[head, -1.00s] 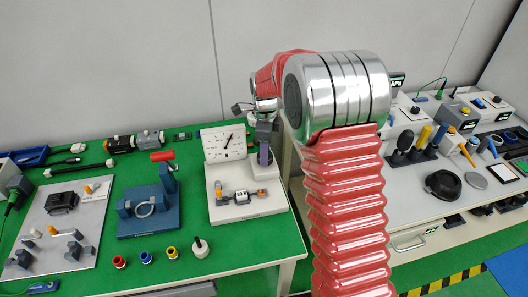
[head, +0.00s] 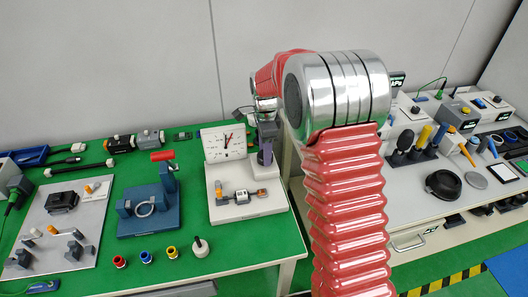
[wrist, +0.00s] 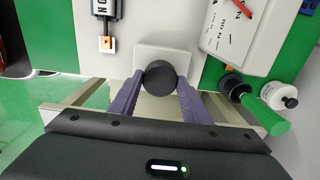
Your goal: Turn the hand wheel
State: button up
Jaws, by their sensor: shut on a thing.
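The hand wheel (wrist: 160,74) is a dark round knob on a pale block (wrist: 172,52), in the upper middle of the wrist view. My gripper (wrist: 161,80) has its two purple fingers on either side of the wheel, shut on it. In the head view my gripper (head: 266,153) points down at the right end of the white gauge board (head: 246,208); there the wheel is hidden. The white dial gauge (head: 223,143) stands beside it, also in the wrist view (wrist: 230,28), with a red needle.
A green-handled part (wrist: 262,112) is close to the right finger. A blue fixture (head: 148,210) stands left on the green table. The right bench (head: 455,190) carries several tools.

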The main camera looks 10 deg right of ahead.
jog(key=n, duration=0.4)
jog(key=shift+w+n, duration=0.1)
jog(key=shift+n, duration=0.2)
jog(key=n, duration=1.2)
jog(key=shift+r+n, duration=0.1)
jog(key=shift+n, duration=0.2)
jog(key=n, duration=0.4)
jog(key=shift+n, duration=0.3)
jog(key=n, duration=0.3)
jog(key=shift+w+n, duration=0.1)
jog(key=shift+n, duration=0.2)
jog(key=n, duration=0.4)
jog(key=shift+n, duration=2.2)
